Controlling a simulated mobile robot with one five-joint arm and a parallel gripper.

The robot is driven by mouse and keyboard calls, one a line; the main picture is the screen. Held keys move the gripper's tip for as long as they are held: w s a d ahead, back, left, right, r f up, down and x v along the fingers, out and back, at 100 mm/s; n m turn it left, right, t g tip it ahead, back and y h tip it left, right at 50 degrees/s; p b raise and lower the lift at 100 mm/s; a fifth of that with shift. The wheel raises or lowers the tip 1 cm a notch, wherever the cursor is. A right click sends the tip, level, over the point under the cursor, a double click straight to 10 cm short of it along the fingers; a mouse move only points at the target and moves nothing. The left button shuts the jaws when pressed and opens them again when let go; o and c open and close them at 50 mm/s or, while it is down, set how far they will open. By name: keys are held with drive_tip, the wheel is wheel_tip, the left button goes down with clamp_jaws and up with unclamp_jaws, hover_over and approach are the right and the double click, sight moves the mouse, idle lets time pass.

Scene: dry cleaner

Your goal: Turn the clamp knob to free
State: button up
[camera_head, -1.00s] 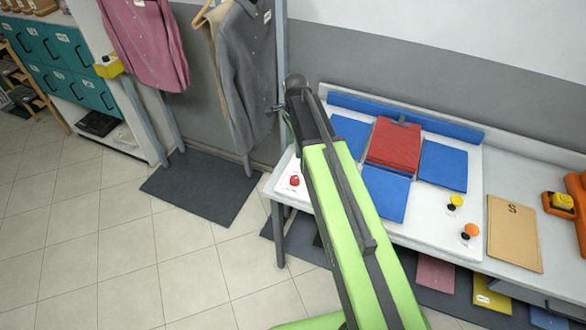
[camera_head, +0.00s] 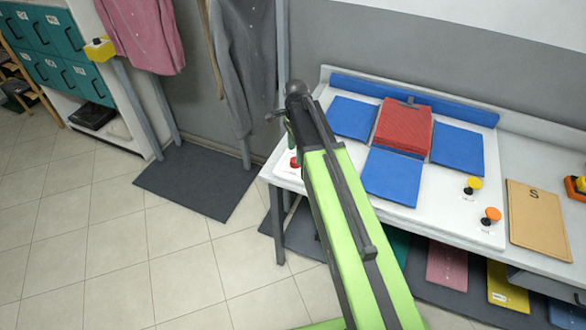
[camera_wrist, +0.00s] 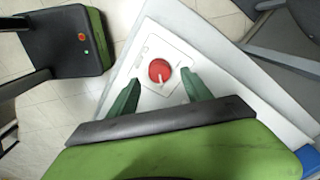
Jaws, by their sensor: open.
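A round red knob (camera_head: 294,162) sits at the left end of the white pressing table (camera_head: 326,88), partly hidden by my arm in the head view. In the wrist view the red knob (camera_wrist: 160,70) has a white pointer line and stands on a pale square plate (camera_wrist: 165,52). Its label is too small to read. My gripper (camera_wrist: 160,78) is open, with one green finger on each side of the knob; I cannot tell whether they touch it. In the head view the fingers are mostly hidden behind my wrist. A yellow knob (camera_head: 473,184) and an orange knob (camera_head: 491,215) stand at the table's right.
Blue pads (camera_head: 391,177) and a red folded cloth (camera_head: 403,128) lie on the table. A tan board (camera_head: 537,213) marked S lies at the right. Hanging garments (camera_head: 243,60) are behind my gripper. A dark mat (camera_head: 196,182) and open tiled floor lie to the left.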

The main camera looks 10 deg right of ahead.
wheel_tip(320, 180, down, 4)
drive_tip(key=shift+r+b, duration=0.15)
drive_tip(key=shift+b, duration=0.9)
drive_tip(key=shift+r, duration=0.1)
drive_tip(key=shift+c, duration=0.5)
